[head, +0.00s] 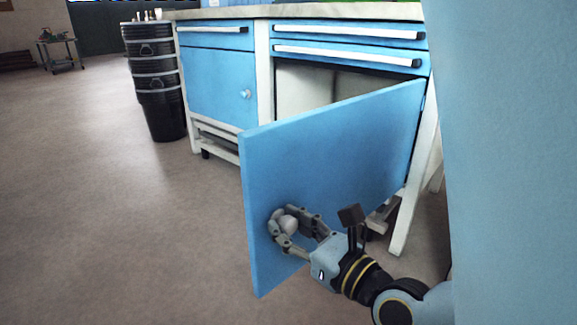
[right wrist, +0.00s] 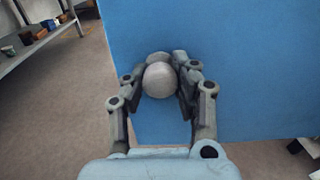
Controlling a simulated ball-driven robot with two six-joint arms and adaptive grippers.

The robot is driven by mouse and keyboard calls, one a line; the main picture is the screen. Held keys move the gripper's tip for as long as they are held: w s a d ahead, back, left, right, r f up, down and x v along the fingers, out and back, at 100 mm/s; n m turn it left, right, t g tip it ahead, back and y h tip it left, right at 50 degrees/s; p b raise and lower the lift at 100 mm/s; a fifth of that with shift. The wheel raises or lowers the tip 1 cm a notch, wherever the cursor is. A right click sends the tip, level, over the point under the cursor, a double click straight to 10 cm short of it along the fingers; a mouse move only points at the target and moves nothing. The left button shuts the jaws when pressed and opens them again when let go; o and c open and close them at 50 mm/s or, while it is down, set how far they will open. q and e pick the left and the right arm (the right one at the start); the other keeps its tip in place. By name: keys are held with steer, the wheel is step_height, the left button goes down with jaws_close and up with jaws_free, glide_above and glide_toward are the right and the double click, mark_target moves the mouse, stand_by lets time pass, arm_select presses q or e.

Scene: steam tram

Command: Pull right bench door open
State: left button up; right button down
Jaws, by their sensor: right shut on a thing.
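The right bench door (head: 335,150) is a blue panel. It stands swung well out from the bench, hinged at its right edge, and part of the dark cabinet interior shows behind it. Its round pale knob (head: 290,222) sits low near the door's free edge. My right gripper (head: 284,229) is shut on the knob, with a finger on each side. In the right wrist view the knob (right wrist: 159,80) lies between the fingers against the blue door (right wrist: 262,70). My left gripper is not in view.
The bench's left door (head: 215,82) is shut, as are the drawers (head: 345,50) above the opening. A stack of black bins (head: 158,100) stands left of the bench. The floor (head: 110,220) left of the open door is clear. A shelf (right wrist: 40,45) shows at left in the wrist view.

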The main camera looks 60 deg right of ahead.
steer(key=shift+r, duration=0.1)
steer(key=c, duration=1)
jaws_free()
steer(key=shift+o, duration=0.2)
steer(key=shift+s, duration=0.1)
steer(key=v, duration=1.1)
steer(key=shift+s, duration=0.4)
